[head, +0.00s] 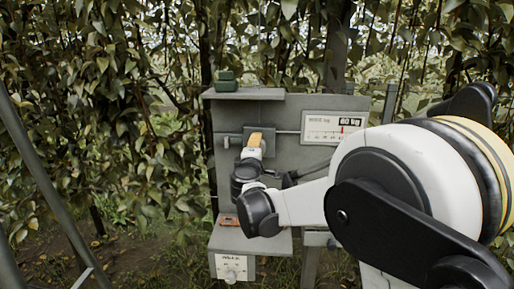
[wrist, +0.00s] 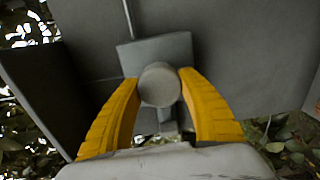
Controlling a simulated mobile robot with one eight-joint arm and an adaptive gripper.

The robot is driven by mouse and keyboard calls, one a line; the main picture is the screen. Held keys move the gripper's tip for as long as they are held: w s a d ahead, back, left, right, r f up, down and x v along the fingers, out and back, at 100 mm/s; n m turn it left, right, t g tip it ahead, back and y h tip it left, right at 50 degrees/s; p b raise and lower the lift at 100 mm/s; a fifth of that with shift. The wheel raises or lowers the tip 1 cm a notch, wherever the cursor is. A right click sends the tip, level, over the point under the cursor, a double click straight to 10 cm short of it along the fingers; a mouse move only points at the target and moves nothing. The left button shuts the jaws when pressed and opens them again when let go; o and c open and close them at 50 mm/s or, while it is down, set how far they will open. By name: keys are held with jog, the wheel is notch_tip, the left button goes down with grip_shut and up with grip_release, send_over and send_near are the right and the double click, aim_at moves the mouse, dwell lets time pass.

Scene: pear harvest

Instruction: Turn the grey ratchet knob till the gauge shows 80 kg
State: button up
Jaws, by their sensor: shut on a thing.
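The grey ratchet knob (wrist: 160,85) is a round cylinder on a square mount in front of the grey panel. My gripper (wrist: 160,92) has its two yellow fingers shut on the knob, one on each side. In the head view my gripper (head: 256,139) reaches the panel, and its fingers and wrist hide the knob.
A thin wire runs across the panel (head: 283,165) behind my fingers. A green box (head: 227,81) sits on the top shelf. Below, a ledge bears a small orange item (head: 229,221), above a white dial plate (head: 232,268). Leafy branches crowd the left and back.

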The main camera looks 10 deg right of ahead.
jog(key=o, duration=1.2)
jog(key=shift+s+a, duration=0.1)
jog(key=v, duration=1.1)
jog(key=shift+s+a, duration=0.1)
jog(key=shift+s, duration=0.25)
